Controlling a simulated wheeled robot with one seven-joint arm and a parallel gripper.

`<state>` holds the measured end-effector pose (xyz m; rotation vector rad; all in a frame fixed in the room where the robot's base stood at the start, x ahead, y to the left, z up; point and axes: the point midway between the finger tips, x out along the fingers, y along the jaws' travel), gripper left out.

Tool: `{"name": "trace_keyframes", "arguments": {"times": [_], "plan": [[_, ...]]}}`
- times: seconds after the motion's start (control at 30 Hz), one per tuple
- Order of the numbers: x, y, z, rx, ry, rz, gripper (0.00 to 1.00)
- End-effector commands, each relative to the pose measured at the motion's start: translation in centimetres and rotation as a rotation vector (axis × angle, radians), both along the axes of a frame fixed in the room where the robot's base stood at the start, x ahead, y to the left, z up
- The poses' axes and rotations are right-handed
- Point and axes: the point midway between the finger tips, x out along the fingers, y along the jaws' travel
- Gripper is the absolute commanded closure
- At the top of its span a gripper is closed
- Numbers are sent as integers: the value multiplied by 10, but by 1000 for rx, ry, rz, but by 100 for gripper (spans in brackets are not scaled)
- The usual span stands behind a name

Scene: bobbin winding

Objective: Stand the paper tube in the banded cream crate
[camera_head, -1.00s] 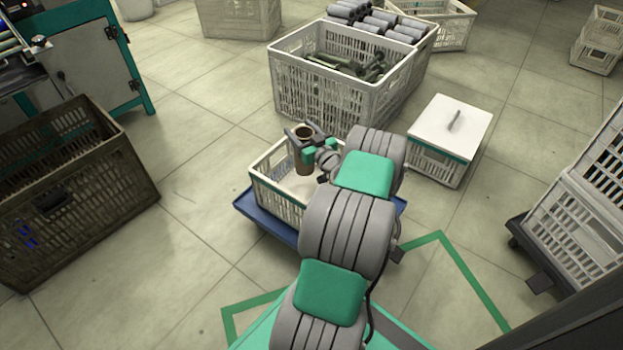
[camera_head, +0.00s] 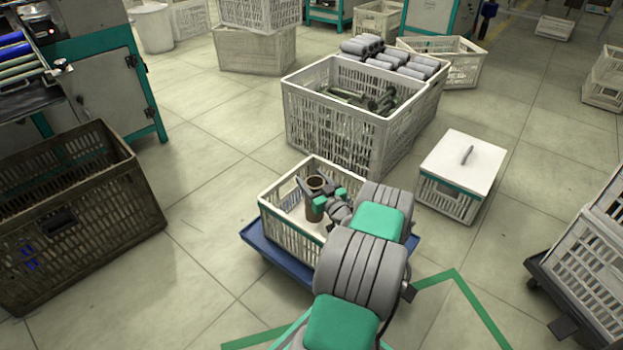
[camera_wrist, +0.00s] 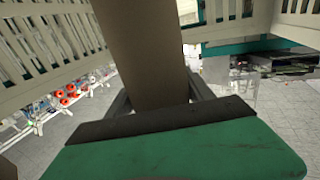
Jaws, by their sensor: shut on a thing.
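A brown paper tube (camera_head: 314,210) is upright between the jaws of my gripper (camera_head: 318,194). My gripper is shut on it. The tube is within the outline of an open cream crate (camera_head: 284,220) with slotted walls; I cannot tell whether its foot touches the crate floor. In the wrist view the tube (camera_wrist: 145,50) rises between the jaws, with slatted cream walls (camera_wrist: 40,50) around. My arm hides the crate's right front part, and a band on this crate is not clear.
The crate stands on a blue dolly (camera_head: 275,258). A lidded cream crate (camera_head: 447,198) with a teal band stands to the right. A large cream crate (camera_head: 335,130) of green-grey pieces is behind. A brown crate (camera_head: 90,235) is at left, with clear floor between.

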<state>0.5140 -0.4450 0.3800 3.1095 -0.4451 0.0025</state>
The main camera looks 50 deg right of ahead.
Motion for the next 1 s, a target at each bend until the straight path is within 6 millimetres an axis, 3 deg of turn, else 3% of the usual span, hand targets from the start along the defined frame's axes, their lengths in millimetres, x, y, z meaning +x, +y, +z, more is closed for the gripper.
{"name": "trace_keyframes", "arguments": {"times": [0.1, 0.13, 0.2, 0.4, 0.63, 0.77, 1.0], "plan": [[0, 0, -2, 0, 0, 0, 100], [0, 0, -2, 0, 0, 0, 38], [0, 0, -2, 0, 0, 0, 33], [0, 0, -2, 0, 0, 0, 17], [0, 0, -1, 0, 0, 0, 17], [0, -1, 12, -2, -1, 0, 17], [-60, 15, 14, 7, 1, -8, 17]]}}
